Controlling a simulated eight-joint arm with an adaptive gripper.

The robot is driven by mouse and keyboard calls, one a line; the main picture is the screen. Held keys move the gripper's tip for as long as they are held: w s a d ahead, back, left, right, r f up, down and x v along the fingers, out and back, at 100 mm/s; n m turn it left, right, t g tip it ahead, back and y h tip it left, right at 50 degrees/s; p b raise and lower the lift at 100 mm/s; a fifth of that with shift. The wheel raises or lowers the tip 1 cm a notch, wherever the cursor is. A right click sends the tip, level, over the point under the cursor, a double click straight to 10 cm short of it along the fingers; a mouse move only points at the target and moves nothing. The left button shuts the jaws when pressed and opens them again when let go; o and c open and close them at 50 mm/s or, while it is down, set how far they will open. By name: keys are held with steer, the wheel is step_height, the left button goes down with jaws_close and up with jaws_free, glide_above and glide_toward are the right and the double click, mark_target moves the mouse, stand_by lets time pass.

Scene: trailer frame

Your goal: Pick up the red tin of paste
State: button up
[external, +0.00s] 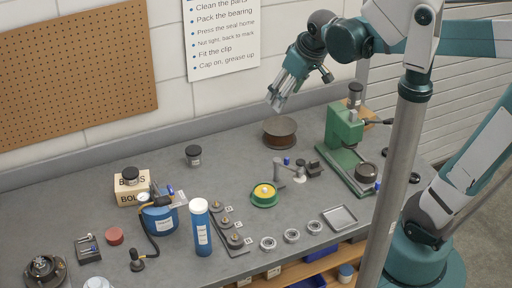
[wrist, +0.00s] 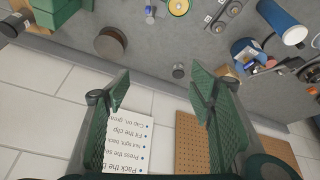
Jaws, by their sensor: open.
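A small round red tin (external: 114,236) sits on the grey workbench at the left in the external view, between a small dark block and the blue canister. My gripper (external: 278,101) is high above the back of the bench, near the wall, far to the right of the red tin. It is open and empty; in the wrist view its two green-padded fingers (wrist: 160,82) are wide apart, with the wall and notice between them.
A green press (external: 343,140) and brown round container (external: 280,132) stand at the back right.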

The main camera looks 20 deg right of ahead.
steer(key=w+a+f+n+g, duration=0.1)
steer(key=w+a+n, duration=0.1)
steer(key=w+a, duration=0.35)
steer(key=w+a+f+n+g, duration=0.1)
steer(key=w+a+f, duration=0.1)
steer(key=a, duration=0.6)
steer(key=n+g+h+b, duration=0.1)
steer(key=n+g, duration=0.2)
steer(key=n, duration=0.7)
glide_above(116, 232)
step_height(116, 232, down, 29)
steer(key=shift+w+d+r, duration=0.1)
steer(key=shift+d, duration=0.05)
steer(key=shift+s+a+f, duration=0.2)
steer(key=shift+a, duration=0.05)
steer(key=shift+f, duration=0.1)
steer(key=shift+f, duration=1.2)
steer(key=shift+f, duration=0.1)
steer(key=shift+f, duration=2.5)
